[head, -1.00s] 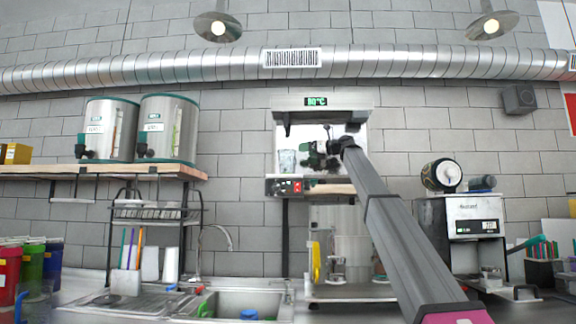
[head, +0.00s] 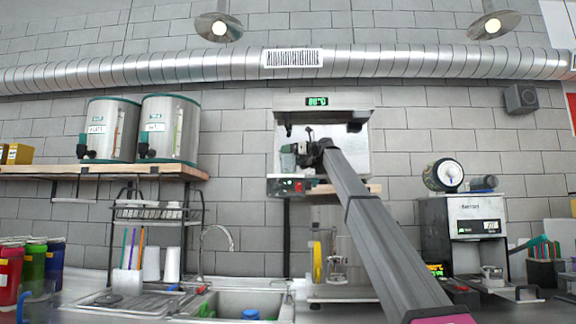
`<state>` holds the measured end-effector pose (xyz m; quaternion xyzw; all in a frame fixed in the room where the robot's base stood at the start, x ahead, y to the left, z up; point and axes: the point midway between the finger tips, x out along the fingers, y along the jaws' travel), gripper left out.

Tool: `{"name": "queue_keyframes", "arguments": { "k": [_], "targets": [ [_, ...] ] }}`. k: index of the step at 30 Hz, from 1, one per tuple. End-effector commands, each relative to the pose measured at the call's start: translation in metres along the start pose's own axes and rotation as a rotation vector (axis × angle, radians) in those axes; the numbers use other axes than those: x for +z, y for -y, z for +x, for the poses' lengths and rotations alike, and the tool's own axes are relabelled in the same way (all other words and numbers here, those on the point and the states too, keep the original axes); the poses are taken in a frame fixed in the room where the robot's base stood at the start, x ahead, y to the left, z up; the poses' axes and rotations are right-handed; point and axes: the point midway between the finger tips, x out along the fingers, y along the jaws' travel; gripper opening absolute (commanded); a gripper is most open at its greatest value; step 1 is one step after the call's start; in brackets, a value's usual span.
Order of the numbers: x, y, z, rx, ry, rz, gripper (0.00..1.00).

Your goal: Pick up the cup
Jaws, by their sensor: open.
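The clear cup (head: 287,163) stands on the small shelf of the cup sealer (head: 325,103), in the lit recess at the middle of the head view. My gripper (head: 291,156) is at the cup, reaching in from the right, with its jaws open. The dark and green gripper parts cover much of the cup. I cannot tell whether both fingers are around it or whether they touch it. My grey arm runs from the lower right up to the recess.
Metal drink dispensers (head: 168,128) stand on the left wooden shelf (head: 100,170). A sink (head: 245,303) and a drying rack (head: 150,215) are below. A coffee-type machine (head: 475,235) stands at the right. Coloured cups (head: 36,270) stand at the far left.

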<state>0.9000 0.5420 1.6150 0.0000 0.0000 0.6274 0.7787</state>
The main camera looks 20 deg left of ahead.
Motion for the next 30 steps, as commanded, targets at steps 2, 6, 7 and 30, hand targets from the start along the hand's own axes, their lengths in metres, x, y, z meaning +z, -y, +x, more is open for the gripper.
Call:
{"name": "queue_keyframes", "arguments": {
  "k": [2,6,7,30],
  "targets": [
    [0.0,0.0,0.0,0.0,0.0,0.0,1.0],
    [0.0,0.0,-0.001,0.0,0.0,0.0,0.54],
    [0.0,0.0,-0.001,0.0,0.0,0.0,0.45],
    [0.063,-0.036,0.007,0.002,0.003,-0.002,0.28]
  ]
}}
